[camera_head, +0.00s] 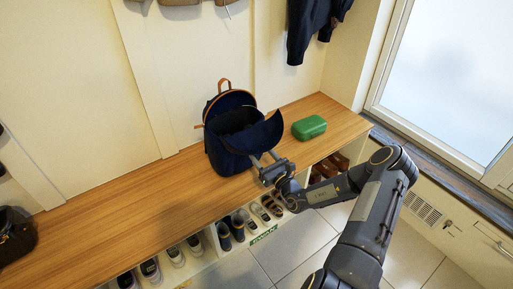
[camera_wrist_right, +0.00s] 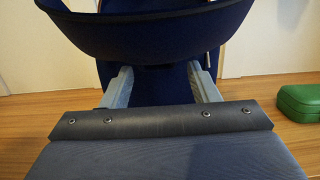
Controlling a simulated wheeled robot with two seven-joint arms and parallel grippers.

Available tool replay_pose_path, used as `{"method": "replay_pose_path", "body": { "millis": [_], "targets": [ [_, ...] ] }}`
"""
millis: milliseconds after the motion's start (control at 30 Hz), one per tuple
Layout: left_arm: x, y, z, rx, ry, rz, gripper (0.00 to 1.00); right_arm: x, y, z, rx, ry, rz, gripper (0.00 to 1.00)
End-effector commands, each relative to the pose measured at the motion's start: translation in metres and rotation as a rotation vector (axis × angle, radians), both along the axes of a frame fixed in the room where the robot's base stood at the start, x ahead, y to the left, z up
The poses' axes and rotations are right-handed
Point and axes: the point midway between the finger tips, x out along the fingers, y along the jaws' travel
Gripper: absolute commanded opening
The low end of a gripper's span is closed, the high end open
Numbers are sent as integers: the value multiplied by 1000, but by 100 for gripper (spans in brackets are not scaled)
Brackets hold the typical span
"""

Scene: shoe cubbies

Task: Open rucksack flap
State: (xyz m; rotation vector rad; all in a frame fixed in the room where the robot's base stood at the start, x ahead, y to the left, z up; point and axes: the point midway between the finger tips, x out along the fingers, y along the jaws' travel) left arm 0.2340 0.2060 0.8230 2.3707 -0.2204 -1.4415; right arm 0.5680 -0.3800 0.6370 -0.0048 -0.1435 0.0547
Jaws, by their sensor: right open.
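The dark blue rucksack (camera_head: 227,158) stands upright on the wooden bench, with an orange handle at its top. Its flap (camera_head: 262,134) is folded forward and down at the front right, and the dark inside shows behind it. My right gripper (camera_head: 264,160) is at the rucksack's front right, just below the flap. In the right wrist view its two fingers (camera_wrist_right: 160,84) are apart, with the blue rucksack front beyond them and the flap's curved rim (camera_wrist_right: 155,40) above. I cannot tell whether the fingers touch the fabric. My left gripper is not in view.
A green case (camera_head: 309,127) lies on the bench right of the rucksack. Shoes fill the cubbies under the bench (camera_head: 100,217). A dark bag (camera_head: 15,235) sits at the far left. Dark clothing (camera_head: 312,28) hangs above. The bench between bag and rucksack is clear.

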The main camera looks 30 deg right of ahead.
Motion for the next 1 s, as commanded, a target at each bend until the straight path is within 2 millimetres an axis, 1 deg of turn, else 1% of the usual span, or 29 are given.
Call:
{"method": "replay_pose_path", "body": {
  "millis": [33, 167, 567, 1000],
  "targets": [
    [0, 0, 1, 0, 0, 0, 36, -6, -1, 0, 0, 1, -1, 55],
    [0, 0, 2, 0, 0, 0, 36, -15, -1, -2, 0, 0, -1, 55],
    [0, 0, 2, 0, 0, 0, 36, -18, -2, -3, 0, 0, -1, 55],
    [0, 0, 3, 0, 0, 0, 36, -46, -3, -15, 1, 1, -1, 55]
  ]
}}
